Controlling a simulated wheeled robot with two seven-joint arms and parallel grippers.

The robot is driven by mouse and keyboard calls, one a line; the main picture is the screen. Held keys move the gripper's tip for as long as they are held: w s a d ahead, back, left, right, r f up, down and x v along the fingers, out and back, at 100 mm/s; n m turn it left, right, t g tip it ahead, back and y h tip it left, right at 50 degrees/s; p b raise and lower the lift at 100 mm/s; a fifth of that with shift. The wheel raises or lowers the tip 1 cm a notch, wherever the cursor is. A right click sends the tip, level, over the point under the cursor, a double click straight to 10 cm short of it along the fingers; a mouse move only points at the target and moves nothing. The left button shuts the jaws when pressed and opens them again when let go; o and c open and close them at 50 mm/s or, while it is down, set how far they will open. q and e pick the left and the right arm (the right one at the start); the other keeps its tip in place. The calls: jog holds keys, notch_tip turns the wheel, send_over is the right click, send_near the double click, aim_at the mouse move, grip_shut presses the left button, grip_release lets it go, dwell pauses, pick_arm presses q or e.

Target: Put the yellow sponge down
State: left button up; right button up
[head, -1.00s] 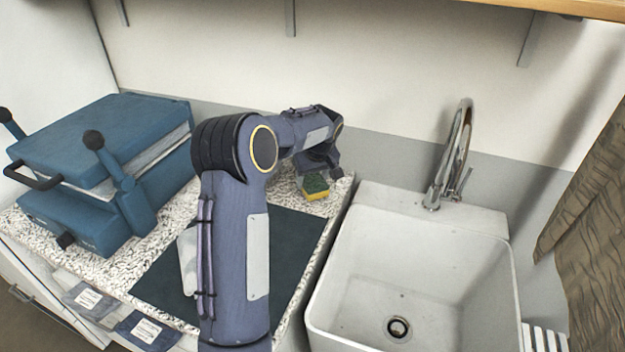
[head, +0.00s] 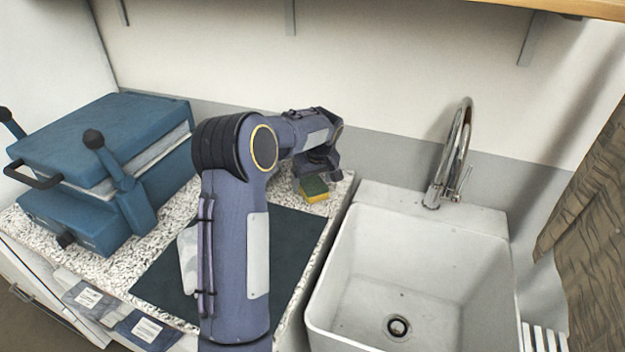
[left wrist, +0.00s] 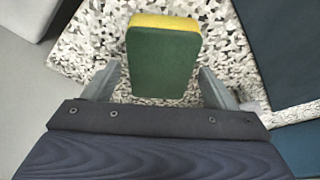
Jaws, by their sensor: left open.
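The yellow sponge (head: 314,190) has a dark green scouring side and rests on the speckled countertop, near the back right corner beside the sink. In the left wrist view the sponge (left wrist: 163,58) lies between and a little beyond my left gripper's fingers, green side toward the camera, with a gap on each side. My left gripper (left wrist: 160,82) is open and does not touch the sponge there. In the head view my left gripper (head: 318,172) is just behind and above the sponge, its fingers partly hidden. My right gripper is not in view.
A white sink (head: 420,270) with a chrome tap (head: 457,160) is right of the counter (head: 176,215). A dark mat (head: 290,240) lies in front of the sponge. A blue press machine (head: 100,165) stands at the left. A brown curtain (head: 592,220) hangs at the right.

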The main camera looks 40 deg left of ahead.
pick_arm(q)
jog(key=v, duration=1.2)
jog(key=s+d+r+m+t+h, duration=0.1)
jog(key=s+d+m+h, duration=0.15)
jog(key=s+d, duration=0.35)
jog(key=s+d+r+m+t+h, duration=0.1)
jog(key=s+d+m, duration=0.25)
jog(key=s, duration=0.55)
jog(key=s+d+f+m+t+h, duration=0.1)
jog(key=s+d+f+m, duration=0.1)
jog(key=s+d, duration=0.4)
jog(key=s+d+f+m+t+h, duration=0.1)
jog(key=s+d+f+m+h, duration=0.1)
jog(key=s+d+f, duration=0.3)
jog(key=s+d+m, duration=0.1)
jog(key=s+d, duration=0.1)
jog(key=s, duration=0.2)
